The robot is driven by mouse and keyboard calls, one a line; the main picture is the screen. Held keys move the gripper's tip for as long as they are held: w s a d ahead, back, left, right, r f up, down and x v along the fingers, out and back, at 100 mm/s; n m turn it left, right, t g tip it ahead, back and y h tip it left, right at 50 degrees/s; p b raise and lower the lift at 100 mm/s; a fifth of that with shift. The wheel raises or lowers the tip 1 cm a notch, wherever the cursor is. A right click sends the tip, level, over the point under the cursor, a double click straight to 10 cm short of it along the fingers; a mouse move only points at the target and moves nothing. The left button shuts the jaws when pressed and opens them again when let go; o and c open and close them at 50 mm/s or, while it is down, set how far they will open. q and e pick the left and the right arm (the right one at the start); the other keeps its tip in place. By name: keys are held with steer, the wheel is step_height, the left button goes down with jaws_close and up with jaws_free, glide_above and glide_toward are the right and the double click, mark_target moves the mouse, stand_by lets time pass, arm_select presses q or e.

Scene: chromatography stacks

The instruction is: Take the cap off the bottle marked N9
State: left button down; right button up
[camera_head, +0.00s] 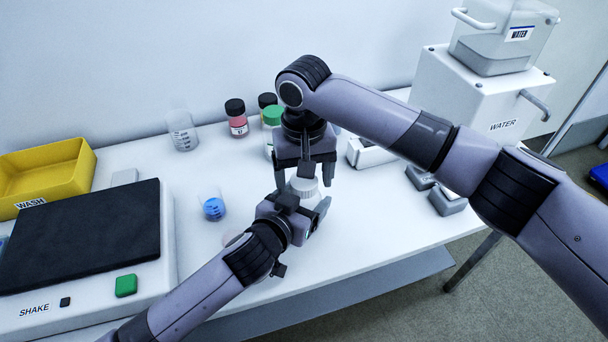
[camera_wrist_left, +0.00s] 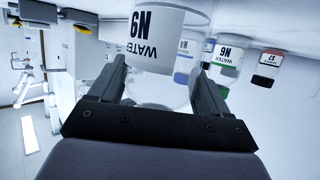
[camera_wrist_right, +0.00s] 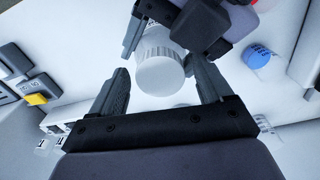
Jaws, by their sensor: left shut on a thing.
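The bottle marked N9 (camera_wrist_left: 155,45) has a white label reading WATER, upside down in the left wrist view. My left gripper (camera_head: 312,212) is shut on its body from the side; its fingers flank the bottle in the left wrist view (camera_wrist_left: 160,85). The bottle's white ribbed cap (camera_head: 303,186) is on top and also shows in the right wrist view (camera_wrist_right: 160,72). My right gripper (camera_head: 304,174) points down over the cap. It is open, with its fingers (camera_wrist_right: 163,90) spread on either side and a gap to the cap. I cannot tell if the bottle touches the table.
A green-capped bottle (camera_head: 273,116), a black-capped red bottle (camera_head: 236,118) and another black-capped bottle (camera_head: 267,100) stand behind. A beaker of blue liquid (camera_head: 213,206) and an empty beaker (camera_head: 182,132) are to the left. A shaker (camera_head: 85,240) and a yellow WASH bin (camera_head: 50,172) stand further left.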

arm_select(q)
steer(key=shift+f, duration=0.15)
arm_select(e)
steer(key=shift+r, duration=0.1)
step_height(320, 180, up, 4)
steer(key=shift+f, duration=0.1)
steer(key=shift+r, duration=0.25)
steer(key=shift+c, duration=0.4)
step_height(320, 180, up, 2)
steer(key=shift+r+m, duration=0.25)
steer(key=shift+m, duration=0.95)
steer(key=shift+r+m, duration=0.3)
steer(key=shift+m, duration=0.2)
steer(key=shift+f, duration=3.85)
